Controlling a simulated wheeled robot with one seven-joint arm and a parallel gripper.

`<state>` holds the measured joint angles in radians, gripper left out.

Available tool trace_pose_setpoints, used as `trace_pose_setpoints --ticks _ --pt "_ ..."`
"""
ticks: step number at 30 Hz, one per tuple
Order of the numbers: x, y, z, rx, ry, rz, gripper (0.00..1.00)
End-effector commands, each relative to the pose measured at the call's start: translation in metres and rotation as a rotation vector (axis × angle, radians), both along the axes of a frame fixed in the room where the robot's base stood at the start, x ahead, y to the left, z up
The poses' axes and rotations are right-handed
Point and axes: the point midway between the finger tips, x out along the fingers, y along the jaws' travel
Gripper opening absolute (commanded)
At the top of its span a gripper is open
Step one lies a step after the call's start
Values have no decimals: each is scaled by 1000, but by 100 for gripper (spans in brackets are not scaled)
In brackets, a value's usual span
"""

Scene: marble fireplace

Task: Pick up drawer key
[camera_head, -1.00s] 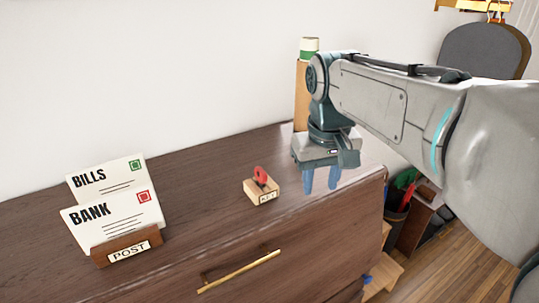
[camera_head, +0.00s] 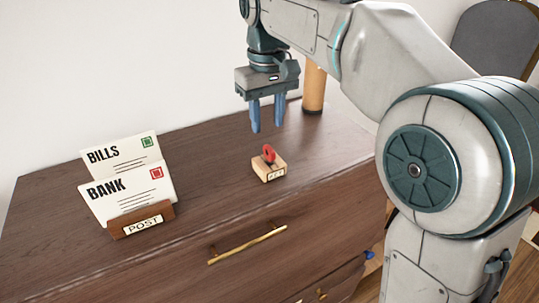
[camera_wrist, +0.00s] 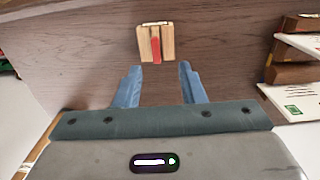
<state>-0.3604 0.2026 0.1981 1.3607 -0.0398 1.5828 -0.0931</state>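The drawer key (camera_head: 269,153) has a red head and stands upright in a small light-wood holder (camera_head: 268,172) labelled KEY on the dark wooden cabinet top. In the wrist view the red key (camera_wrist: 156,48) sits in the slot of the holder (camera_wrist: 143,42), beyond my fingertips and roughly between their lines. My gripper (camera_head: 267,115) points down with its blue fingers apart and empty, above the cabinet top and near the key. It also shows open in the wrist view (camera_wrist: 157,68). The lower part of the key is hidden in the holder.
A POST letter holder (camera_head: 140,221) with BILLS and BANK envelopes stands to the left. A light-brown cylinder (camera_head: 314,88) stands at the back right, behind my arm. The cabinet front has a brass handle (camera_head: 247,243). The top between letter holder and key holder is clear.

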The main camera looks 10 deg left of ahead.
Motion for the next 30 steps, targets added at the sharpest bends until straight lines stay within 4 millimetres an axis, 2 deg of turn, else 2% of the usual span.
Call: trace_pose_setpoints --ticks 3,11,19,23,29,30 --pt "0 0 -21 -1 2 0 36" --pt "1 -1 -40 -1 1 -1 36" --pt "7 -2 -78 -1 3 0 36" --pt "7 -2 -86 -1 1 0 36" --pt "7 -2 -87 0 0 0 36" --pt "7 -2 -87 0 0 0 28"
